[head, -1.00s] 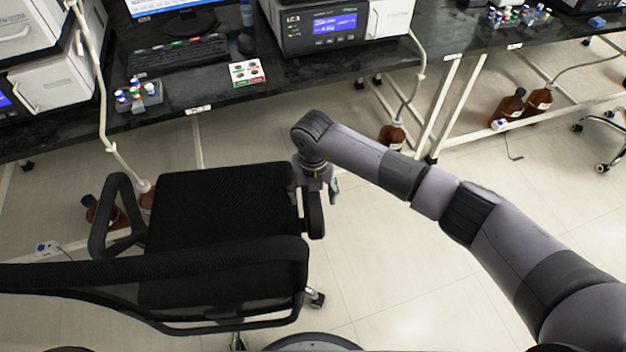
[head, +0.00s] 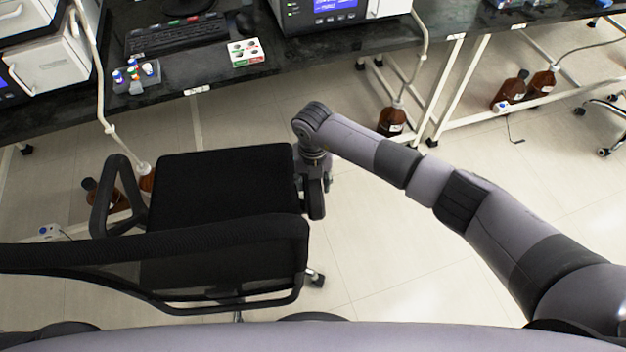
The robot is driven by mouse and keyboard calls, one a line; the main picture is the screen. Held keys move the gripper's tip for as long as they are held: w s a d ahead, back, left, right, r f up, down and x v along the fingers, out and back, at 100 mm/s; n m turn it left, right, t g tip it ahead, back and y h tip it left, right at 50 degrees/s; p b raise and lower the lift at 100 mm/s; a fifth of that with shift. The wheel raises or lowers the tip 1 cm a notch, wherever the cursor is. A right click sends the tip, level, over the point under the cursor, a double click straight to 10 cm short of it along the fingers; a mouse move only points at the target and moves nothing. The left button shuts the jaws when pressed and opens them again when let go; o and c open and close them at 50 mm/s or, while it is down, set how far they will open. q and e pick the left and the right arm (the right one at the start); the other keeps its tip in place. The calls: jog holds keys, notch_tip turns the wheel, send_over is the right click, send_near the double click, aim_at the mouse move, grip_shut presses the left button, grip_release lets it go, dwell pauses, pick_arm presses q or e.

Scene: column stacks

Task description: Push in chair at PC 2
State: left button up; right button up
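The black office chair (head: 225,185) stands in front of the dark lab bench (head: 290,60), with its seat towards the bench and its backrest (head: 170,265) nearest me. There is a strip of floor between the seat's front edge and the bench. My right arm comes in from the right, and my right gripper (head: 318,178) is at the chair's right armrest (head: 315,200). The wrist and armrest hide its fingers, so I cannot tell whether it grips or only touches. My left gripper is not in view.
A keyboard (head: 177,36), a small vial rack (head: 136,77) and an instrument (head: 330,12) sit on the bench. Brown bottles (head: 391,120) stand on the floor beneath it. A pale hose (head: 101,90) hangs at the left. Floor right of the chair is clear.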

grip_shut()
dwell(0.3)
dwell(0.3)
